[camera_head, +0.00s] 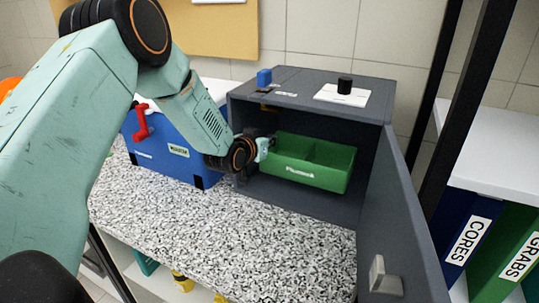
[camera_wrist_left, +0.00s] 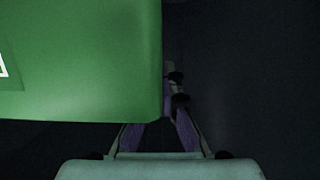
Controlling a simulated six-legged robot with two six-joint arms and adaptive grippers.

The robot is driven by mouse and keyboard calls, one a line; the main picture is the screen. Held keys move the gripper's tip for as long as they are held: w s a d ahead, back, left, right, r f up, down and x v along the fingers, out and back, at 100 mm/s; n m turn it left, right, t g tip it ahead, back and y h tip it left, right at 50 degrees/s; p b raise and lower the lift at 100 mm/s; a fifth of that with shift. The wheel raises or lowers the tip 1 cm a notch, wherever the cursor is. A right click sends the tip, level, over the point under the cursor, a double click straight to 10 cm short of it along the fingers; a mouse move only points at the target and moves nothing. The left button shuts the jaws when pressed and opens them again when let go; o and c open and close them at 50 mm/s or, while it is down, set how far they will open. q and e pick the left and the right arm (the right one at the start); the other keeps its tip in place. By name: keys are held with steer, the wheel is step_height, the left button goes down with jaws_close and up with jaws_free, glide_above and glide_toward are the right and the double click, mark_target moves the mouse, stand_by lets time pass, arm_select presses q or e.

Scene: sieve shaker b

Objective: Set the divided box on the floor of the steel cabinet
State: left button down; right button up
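The divided box (camera_head: 300,172) is green, with a pale label on its front and a divider across its open top. It is inside the steel cabinet (camera_head: 312,204), which is dark grey with its door open to the right. The box looks roughly level; dark shadow below hides whether it touches the floor. My left gripper (camera_head: 265,148) is at the box's left end and appears shut on its wall. In the left wrist view the box (camera_wrist_left: 80,60) fills the left side, and the fingers (camera_wrist_left: 168,112) meet at its edge, partly hidden. My right gripper is not in view.
The open cabinet door (camera_head: 400,240) stands at right. A blue case (camera_head: 165,160) with a red handle is close to the cabinet's left. A blue block (camera_head: 264,77) and a black cylinder (camera_head: 345,85) on a white plate sit on top. The speckled counter (camera_head: 250,240) in front is clear.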

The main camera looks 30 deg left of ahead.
mark_target(277, 151)
arm_select(q)
steer(key=shift+d+f, duration=0.2)
steer(key=shift+f, duration=0.25)
steer(key=f, duration=0.3)
steer(key=shift+w+a+f, duration=0.2)
steer(key=shift+w+f, duration=0.15)
steer(key=shift+d, duration=0.1)
steer(key=shift+s+f, duration=0.1)
steer(key=shift+s, duration=0.1)
steer(key=c, duration=1.6)
jaws_free()
steer(key=shift+w+f, duration=0.15)
steer(key=shift+o, duration=0.4)
steer(key=shift+r, duration=0.2)
